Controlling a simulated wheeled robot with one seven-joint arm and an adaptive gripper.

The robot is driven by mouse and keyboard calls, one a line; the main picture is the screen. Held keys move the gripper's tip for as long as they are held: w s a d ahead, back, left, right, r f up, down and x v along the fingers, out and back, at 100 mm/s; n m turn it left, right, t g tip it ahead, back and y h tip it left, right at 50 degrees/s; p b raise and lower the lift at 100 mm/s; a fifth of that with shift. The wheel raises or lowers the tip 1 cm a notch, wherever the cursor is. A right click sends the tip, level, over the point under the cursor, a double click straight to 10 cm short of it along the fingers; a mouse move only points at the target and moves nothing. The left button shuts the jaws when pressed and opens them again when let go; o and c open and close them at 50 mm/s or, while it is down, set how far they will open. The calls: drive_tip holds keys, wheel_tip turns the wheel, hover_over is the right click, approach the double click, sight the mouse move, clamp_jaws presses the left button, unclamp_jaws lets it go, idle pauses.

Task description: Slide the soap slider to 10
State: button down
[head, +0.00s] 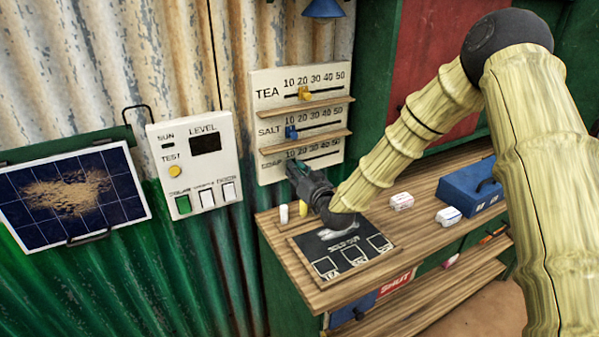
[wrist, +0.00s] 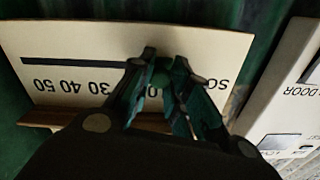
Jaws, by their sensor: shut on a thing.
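The soap row is the lowest scale on the cream board (head: 262,172), under tea and salt. In the head view my gripper (head: 294,166) reaches it at its left part, just below the 10, and hides the soap slider. In the upside-down wrist view, my gripper (wrist: 168,56) is shut on a small dark green piece, the soap slider (wrist: 164,72), mostly hidden by the fingers. The bare slot (wrist: 75,64) runs left from it past 30, 40 and 50. The fingers cover 20 and part of 10, so the slider appears near 10.
The yellow tea slider (head: 305,93) and blue salt slider (head: 291,132) sit above, with wooden ledges (head: 305,142) between rows. A white switch panel (head: 195,165) stands left. Below is a wooden counter (head: 345,287) with a dark mat (head: 318,250), small packs and a blue box (head: 468,188).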

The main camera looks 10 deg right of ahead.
drive_tip(key=shift+a, duration=0.15)
drive_tip(key=c, duration=1.3)
unclamp_jaws()
drive_tip(key=shift+s+a+r, duration=0.1)
drive_tip(key=shift+a, duration=0.05)
drive_tip(key=v, duration=1.2)
